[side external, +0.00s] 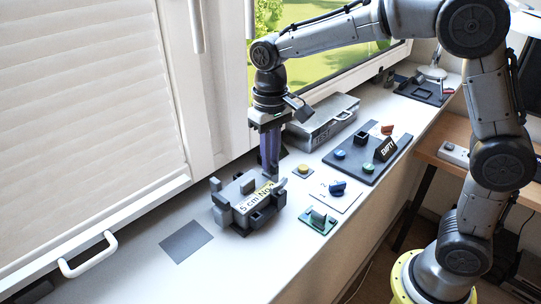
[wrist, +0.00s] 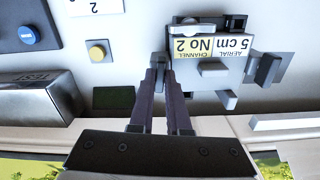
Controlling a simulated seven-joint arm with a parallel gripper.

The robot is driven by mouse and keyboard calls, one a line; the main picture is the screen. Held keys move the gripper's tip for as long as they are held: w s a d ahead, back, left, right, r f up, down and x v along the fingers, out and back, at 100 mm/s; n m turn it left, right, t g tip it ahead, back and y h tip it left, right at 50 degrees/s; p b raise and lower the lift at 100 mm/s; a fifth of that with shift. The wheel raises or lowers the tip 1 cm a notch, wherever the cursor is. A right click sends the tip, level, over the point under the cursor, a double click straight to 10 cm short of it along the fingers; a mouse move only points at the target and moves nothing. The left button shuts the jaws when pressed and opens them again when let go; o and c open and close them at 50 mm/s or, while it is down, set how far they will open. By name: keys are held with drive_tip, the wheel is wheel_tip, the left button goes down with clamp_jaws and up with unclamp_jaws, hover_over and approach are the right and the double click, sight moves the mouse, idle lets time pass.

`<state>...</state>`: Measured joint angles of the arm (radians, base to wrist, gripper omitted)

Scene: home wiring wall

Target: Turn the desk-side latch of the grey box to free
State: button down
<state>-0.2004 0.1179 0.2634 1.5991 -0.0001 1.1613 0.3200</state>
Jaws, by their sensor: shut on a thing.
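The grey box (side external: 243,207) sits on the white sill, with a yellow and white label reading "5 cm No 2". It also shows in the wrist view (wrist: 187,58), with the label upside down. My gripper (side external: 271,176) points straight down at the box's desk-side end. In the wrist view my gripper (wrist: 160,72) is shut on a small grey piece there, the desk-side latch (wrist: 160,62). The fingers hide most of this latch, so I cannot tell its angle. Another latch (wrist: 267,68) stands at the opposite end.
A grey TEST case (side external: 324,122) stands by the window. A dark panel (side external: 368,155) with coloured buttons, a yellow button (side external: 303,171), a blue knob (side external: 338,187) and a green part (side external: 318,217) lie desk-side. A dark grey square (side external: 186,242) lies flat left of the box.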

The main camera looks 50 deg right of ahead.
drive_tip(key=shift+n, duration=0.9)
drive_tip(key=c, duration=0.9)
unclamp_jaws()
wheel_tip(320, 180, up, 14)
drive_tip(key=shift+f, duration=0.1)
